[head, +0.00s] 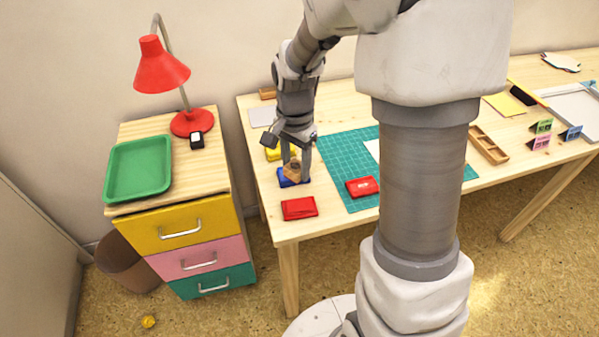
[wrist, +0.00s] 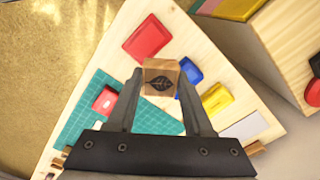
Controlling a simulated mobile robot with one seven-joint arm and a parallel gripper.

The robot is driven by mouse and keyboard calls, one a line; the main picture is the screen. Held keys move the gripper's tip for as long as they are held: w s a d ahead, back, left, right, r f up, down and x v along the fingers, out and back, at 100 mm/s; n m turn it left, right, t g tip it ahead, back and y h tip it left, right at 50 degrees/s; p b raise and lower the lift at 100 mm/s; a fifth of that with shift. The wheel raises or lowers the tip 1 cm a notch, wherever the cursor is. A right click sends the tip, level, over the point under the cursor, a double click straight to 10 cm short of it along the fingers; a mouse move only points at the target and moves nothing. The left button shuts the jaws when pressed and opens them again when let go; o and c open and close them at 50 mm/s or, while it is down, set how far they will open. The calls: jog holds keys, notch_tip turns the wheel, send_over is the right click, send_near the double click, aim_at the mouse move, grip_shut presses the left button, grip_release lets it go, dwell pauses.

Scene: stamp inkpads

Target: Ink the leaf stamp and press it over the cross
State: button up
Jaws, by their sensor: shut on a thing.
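A small wooden leaf stamp (wrist: 160,80) with a dark leaf picture facing the wrist camera is between my fingertips. My gripper (wrist: 161,76) is shut on it. In the head view my gripper (head: 295,164) points down and the stamp (head: 292,169) is over or on the blue inkpad (head: 291,180); I cannot tell whether they touch. The blue pad also shows in the wrist view (wrist: 187,70), partly behind the stamp. A white sheet (head: 373,150) lies on the green mat (head: 342,150), mostly hidden by my body. I see no cross.
A red pad (head: 299,208) is near the table's front edge. Another red item (head: 362,187) with a pale mark lies on the mat. A yellow pad (head: 274,154) and a grey sheet (head: 261,116) are behind the blue pad. A wooden tray (head: 487,145) stands right.

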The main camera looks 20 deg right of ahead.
aim_at(300, 205)
jog(key=s+m, duration=0.1)
jog(key=m, duration=0.1)
jog(key=s+m, duration=0.1)
jog(key=m, duration=0.2)
jog(key=shift+p, duration=0.4)
jog(key=shift+s+f+m+b, duration=0.2)
jog(key=shift+f+m+b, duration=0.45)
jog(key=shift+f, duration=0.4)
jog(key=shift+s+f+m+b, duration=0.2)
jog(key=shift+f+m+b, duration=0.2)
jog(key=shift+f+b, duration=0.55)
jog(key=shift+s+f+m+b, duration=0.2)
jog(key=shift+f+m+b, duration=0.35)
jog(key=shift+f, duration=0.6)
jog(key=shift+f+b, duration=0.45)
jog(key=shift+f, duration=0.1)
jog(key=shift+r, duration=0.1)
jog(key=shift+r+p, duration=0.5)
jog(key=shift+r, duration=0.05)
notch_tip(300, 205, up, 6)
jog(key=p, duration=0.4)
jog(key=shift+f, duration=0.25)
